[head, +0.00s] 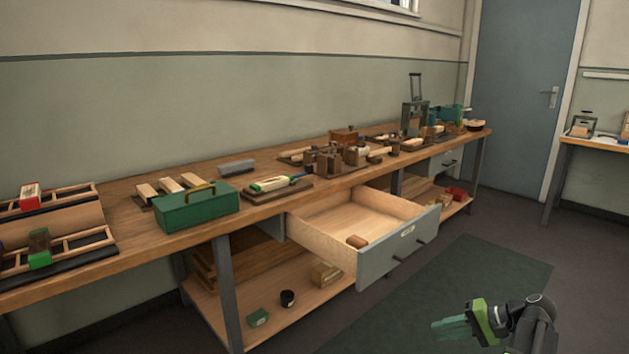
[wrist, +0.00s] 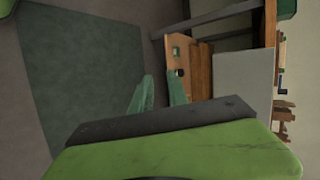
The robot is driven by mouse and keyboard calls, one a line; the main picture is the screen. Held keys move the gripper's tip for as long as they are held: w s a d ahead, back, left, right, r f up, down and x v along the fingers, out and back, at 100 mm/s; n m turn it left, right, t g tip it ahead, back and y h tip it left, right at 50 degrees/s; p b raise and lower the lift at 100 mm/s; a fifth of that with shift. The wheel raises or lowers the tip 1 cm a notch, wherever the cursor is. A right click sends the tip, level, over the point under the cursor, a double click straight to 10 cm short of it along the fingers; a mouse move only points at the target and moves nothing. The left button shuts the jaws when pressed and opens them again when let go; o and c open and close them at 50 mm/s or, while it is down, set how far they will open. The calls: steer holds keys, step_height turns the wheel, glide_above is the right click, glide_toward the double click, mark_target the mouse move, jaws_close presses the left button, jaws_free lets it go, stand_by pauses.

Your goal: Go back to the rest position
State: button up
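My gripper (head: 436,329) is at the lower right of the head view, held out over the floor in front of the bench. Its green fingers point left, toward the bench. In the wrist view the two fingers (wrist: 160,78) stand apart with nothing between them, so it is open and empty. The grey-fronted drawer (head: 400,256) is pulled out of the bench and stands clear of my gripper. A small brown block (head: 357,242) lies in it.
The wooden bench (head: 130,240) runs along the wall and carries a green toolbox (head: 196,208) and several wooden pieces. Its lower shelf (head: 290,322) holds a few small items. A dark green mat (head: 480,270) covers clear floor before it. A grey door (head: 525,100) is at the back.

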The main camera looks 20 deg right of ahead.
steer(key=w+a+f+n+g+h, duration=0.3)
steer(key=a, duration=1)
steer(key=w+a+f+n+g+h, duration=0.2)
steer(key=a+f+n, duration=0.2)
steer(key=a, duration=0.9)
steer(key=w+a+f+n+g+h, duration=0.3)
steer(key=a, duration=1)
step_height(320, 180, up, 37)
steer(key=p, duration=3.7)
steer(key=shift+w, duration=0.1)
